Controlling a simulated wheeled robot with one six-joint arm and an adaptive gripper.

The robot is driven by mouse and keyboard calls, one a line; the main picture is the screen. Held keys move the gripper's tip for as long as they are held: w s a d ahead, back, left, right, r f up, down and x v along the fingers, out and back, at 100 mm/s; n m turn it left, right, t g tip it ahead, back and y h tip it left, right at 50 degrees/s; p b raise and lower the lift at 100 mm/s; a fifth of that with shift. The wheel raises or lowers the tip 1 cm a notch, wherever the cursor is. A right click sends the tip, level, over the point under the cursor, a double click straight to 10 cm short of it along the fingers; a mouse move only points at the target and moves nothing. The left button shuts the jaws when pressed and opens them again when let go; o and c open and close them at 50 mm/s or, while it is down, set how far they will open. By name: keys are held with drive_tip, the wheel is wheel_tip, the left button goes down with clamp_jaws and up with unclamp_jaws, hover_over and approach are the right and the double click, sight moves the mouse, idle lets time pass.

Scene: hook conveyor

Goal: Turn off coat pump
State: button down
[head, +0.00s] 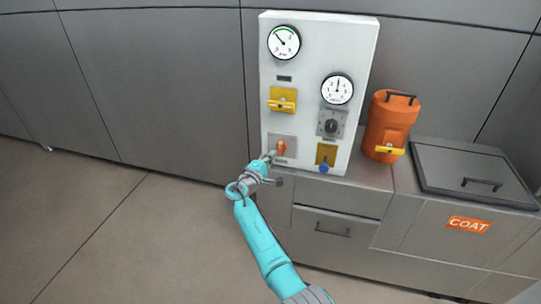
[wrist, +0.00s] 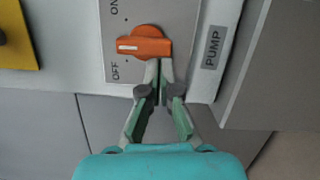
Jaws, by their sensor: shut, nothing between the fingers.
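The pump switch (head: 282,147) is an orange rotary knob low on the left of the white control panel (head: 311,55). In the wrist view the knob (wrist: 145,43) sits on a grey plate marked ON at the top and OFF at the bottom, beside a PUMP label (wrist: 213,48). Its white pointer mark faces picture-left, between the two marks and nearer OFF. My gripper (head: 270,157) is shut and empty. In the wrist view its fingertips (wrist: 160,64) are at the knob's lower edge; I cannot tell whether they touch it.
Around the knob are a yellow switch (head: 282,99), a black dial (head: 331,125), a yellow plate with a blue knob (head: 324,167) and two gauges. An orange canister (head: 390,128) and a lidded COAT tank (head: 474,178) stand at right. Open floor lies at left.

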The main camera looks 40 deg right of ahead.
drive_tip(key=n, duration=0.2)
drive_tip(key=s+n+t, duration=0.1)
drive_tip(key=n, duration=0.1)
drive_tip(key=d+f+n, duration=0.1)
drive_tip(key=n, duration=0.2)
drive_tip(key=shift+s+t+h, duration=0.15)
drive_tip(key=shift+t+h, duration=0.15)
drive_tip(key=shift+h, duration=0.1)
drive_tip(key=shift+s+f, duration=0.1)
idle(0.5)
